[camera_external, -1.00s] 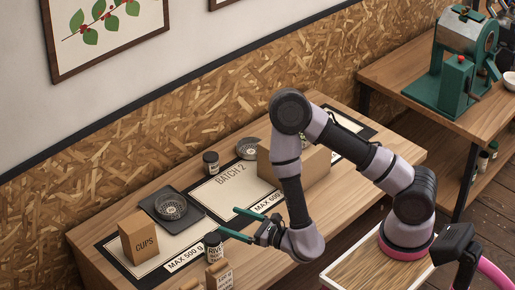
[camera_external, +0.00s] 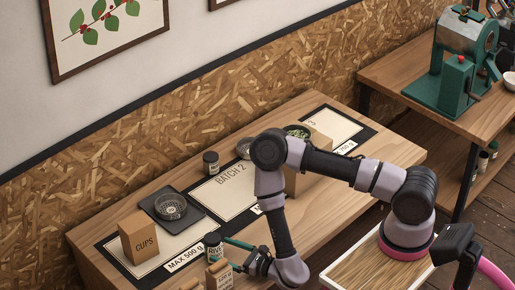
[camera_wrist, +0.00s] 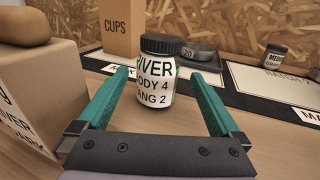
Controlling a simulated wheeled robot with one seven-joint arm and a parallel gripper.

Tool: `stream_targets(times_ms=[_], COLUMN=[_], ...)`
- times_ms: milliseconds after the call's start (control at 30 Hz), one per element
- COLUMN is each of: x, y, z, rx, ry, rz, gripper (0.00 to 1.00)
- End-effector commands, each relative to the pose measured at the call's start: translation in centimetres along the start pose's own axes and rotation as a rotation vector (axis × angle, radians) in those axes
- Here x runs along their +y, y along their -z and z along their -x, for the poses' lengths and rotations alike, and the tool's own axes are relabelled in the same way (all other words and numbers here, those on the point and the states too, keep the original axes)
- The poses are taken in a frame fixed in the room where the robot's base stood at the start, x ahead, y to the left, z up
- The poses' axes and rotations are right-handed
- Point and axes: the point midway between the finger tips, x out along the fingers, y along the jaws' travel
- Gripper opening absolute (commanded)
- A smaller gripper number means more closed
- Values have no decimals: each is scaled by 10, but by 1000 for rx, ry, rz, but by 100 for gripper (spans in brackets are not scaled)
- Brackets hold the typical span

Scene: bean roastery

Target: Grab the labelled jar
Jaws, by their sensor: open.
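The labelled jar (camera_wrist: 154,82) has a black lid and a white label with black print reading in part "IVER", "ODY 4" and "ANG 2". In the external view the jar (camera_external: 213,246) stands upright near the table's front edge. My gripper (camera_wrist: 170,82) is open, with one green finger on each side of the jar's lower part in the wrist view. Gaps show between the fingers and the jar, the wider one on the right. In the external view my gripper (camera_external: 228,247) is low at the front edge, its fingers pointing left at the jar.
A cardboard box (camera_wrist: 38,100) with a brown lumpy thing on top stands close on the left. The CUPS box (camera_external: 139,238) is behind the jar. A dark scale (camera_external: 171,207) with a dish and another small jar (camera_external: 211,162) stand farther back.

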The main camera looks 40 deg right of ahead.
Motion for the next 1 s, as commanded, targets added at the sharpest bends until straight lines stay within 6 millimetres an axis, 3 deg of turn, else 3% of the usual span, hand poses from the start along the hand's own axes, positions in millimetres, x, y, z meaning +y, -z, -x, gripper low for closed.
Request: stream_targets(times_ms=[400,733,1000], x=[-1,1,2], y=[0,3,3], z=[-25,-66,-72], rx=[-3,-4,-3], ry=[4,4,1], rz=[-1,-1,-1], gripper=[100,100,100])
